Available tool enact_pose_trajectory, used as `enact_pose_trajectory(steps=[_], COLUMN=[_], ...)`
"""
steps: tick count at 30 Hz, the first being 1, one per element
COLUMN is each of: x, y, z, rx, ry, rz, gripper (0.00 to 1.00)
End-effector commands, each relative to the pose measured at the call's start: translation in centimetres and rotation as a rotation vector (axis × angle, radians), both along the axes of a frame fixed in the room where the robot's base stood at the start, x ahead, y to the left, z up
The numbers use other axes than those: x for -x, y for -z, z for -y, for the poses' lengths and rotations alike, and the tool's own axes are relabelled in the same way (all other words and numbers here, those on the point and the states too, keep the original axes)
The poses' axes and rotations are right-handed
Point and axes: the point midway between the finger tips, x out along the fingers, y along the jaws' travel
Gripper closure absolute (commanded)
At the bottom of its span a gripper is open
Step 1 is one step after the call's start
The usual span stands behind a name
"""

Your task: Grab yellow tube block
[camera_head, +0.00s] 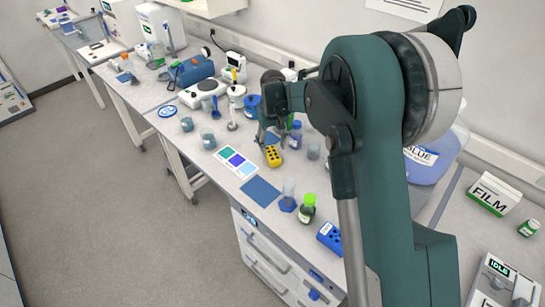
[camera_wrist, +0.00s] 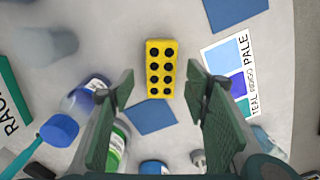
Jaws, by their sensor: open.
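The yellow tube block (camera_head: 273,156) lies on the bench in the head view, with dark round holes in its top. In the wrist view the yellow tube block (camera_wrist: 160,69) is at upper centre, beyond the fingertips and between their lines. My gripper (camera_head: 268,135) hangs just above and behind the block in the head view. In the wrist view my gripper (camera_wrist: 166,90) is open with nothing between its fingers. The block's long side runs roughly up and down in the wrist view.
A blue mat (camera_wrist: 151,117) lies beside the block. A colour card (camera_head: 237,162) and another blue mat (camera_head: 260,191) are close by. A blue-capped bottle (camera_wrist: 78,112) and a green-labelled bottle (camera_wrist: 117,146) stand near the left finger. A glass beaker (camera_head: 208,138) stands further left.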

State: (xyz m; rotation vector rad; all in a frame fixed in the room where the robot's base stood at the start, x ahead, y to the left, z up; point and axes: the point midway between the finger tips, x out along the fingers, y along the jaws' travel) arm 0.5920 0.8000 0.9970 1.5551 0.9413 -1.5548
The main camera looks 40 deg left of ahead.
Motion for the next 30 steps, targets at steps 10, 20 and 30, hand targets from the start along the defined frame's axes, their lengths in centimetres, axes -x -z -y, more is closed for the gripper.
enact_pose_trajectory(steps=[10,20,30], x=[0.2,0.2,0.2], y=[3.6,4.8,4.8], z=[0.0,0.0,0.0], rx=[0.000,0.000,0.000], ry=[0.000,0.000,0.000], rz=[0.000,0.000,0.000], gripper=[0.54,0.54,0.54])
